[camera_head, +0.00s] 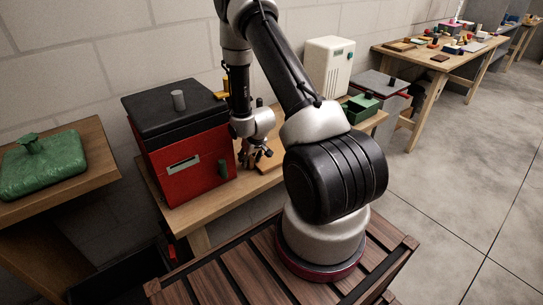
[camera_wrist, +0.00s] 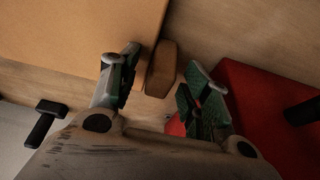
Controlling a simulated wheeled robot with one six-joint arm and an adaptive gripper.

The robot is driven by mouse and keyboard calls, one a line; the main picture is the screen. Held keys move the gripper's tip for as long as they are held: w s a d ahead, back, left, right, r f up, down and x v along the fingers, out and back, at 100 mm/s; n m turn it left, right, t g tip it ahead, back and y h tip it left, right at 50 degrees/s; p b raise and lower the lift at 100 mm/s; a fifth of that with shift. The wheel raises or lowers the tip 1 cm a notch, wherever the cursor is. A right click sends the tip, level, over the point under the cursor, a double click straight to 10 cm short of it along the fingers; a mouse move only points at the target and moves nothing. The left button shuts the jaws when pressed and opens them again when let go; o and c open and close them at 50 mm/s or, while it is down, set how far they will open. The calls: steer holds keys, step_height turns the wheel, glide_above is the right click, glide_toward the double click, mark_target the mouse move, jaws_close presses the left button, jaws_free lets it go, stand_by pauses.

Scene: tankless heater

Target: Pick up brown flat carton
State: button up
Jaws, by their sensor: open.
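The brown flat carton (camera_wrist: 75,28) fills the upper left of the wrist view as a broad, smooth orange-brown face. A small brown block (camera_wrist: 161,68) sits at its right edge; I cannot tell whether they are joined. My gripper (camera_wrist: 160,78) is open, with one finger on either side of this block, and holds nothing. In the head view my gripper (camera_head: 252,158) points down just right of the red box. Only a strip of the carton (camera_head: 270,167) shows there, partly hidden by my arm.
The red box (camera_head: 185,168) with a black lid stands close left of my gripper; its red side (camera_wrist: 260,110) is near the right finger. A wooden bench (camera_head: 182,221) carries it. A white appliance (camera_head: 328,68) and a green bin (camera_head: 362,106) stand farther back.

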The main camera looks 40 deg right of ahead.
jaws_close()
steer(key=shift+r, duration=0.15)
